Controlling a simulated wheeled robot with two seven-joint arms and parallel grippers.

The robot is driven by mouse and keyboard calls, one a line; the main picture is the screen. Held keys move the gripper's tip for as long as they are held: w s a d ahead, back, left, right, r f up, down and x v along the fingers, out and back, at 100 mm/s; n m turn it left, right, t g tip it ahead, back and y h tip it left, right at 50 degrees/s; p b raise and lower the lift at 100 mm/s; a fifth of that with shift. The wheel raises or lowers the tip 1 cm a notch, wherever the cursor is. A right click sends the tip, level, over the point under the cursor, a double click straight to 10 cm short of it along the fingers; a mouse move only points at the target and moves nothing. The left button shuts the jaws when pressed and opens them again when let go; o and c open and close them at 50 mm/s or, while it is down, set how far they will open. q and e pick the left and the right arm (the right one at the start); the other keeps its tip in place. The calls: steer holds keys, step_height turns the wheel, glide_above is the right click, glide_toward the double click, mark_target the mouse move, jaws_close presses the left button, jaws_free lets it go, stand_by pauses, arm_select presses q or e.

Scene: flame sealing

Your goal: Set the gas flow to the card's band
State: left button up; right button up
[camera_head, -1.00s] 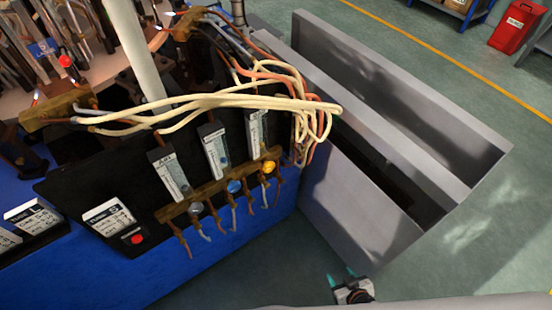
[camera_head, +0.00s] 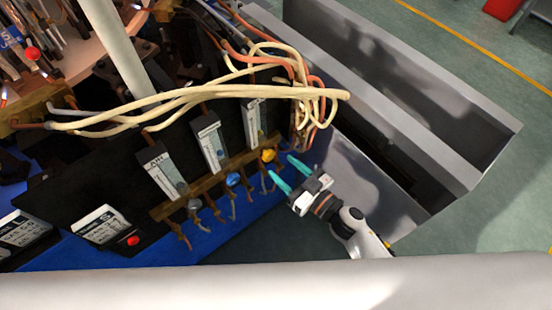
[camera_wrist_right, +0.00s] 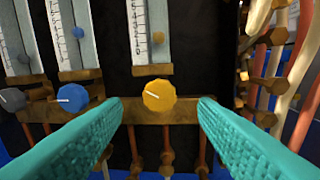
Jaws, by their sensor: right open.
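Three flow meters with scales stand in a row on the black panel: the left one (camera_head: 164,173), the middle one (camera_head: 210,144) and the right one (camera_head: 253,120). Below them on a brass bar are a grey knob (camera_head: 194,205), a blue knob (camera_head: 233,179) and a yellow knob (camera_head: 268,155). The card (camera_head: 100,225) is on the panel at lower left; its text is too small to read. My right gripper (camera_head: 288,171) is open close to the yellow knob. In the right wrist view the yellow knob (camera_wrist_right: 158,95) lies between and beyond the teal fingers, apparently untouched.
Cream and orange hoses (camera_head: 200,100) loop above the meters and hang at the right of the row. A red button (camera_head: 133,240) sits beside the card. A grey metal trough (camera_head: 360,180) stands to the right.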

mark_target(271, 157)
steer(key=x, duration=0.2)
steer(key=shift+w+a, duration=0.25)
steer(key=shift+w, duration=0.05)
steer(key=shift+w+a, duration=0.45)
arm_select(q)
steer(key=shift+w+d+r, duration=0.1)
steer(key=shift+w, duration=0.5)
arm_select(e)
steer(key=c, duration=1)
arm_select(q)
steer(key=shift+s, duration=0.2)
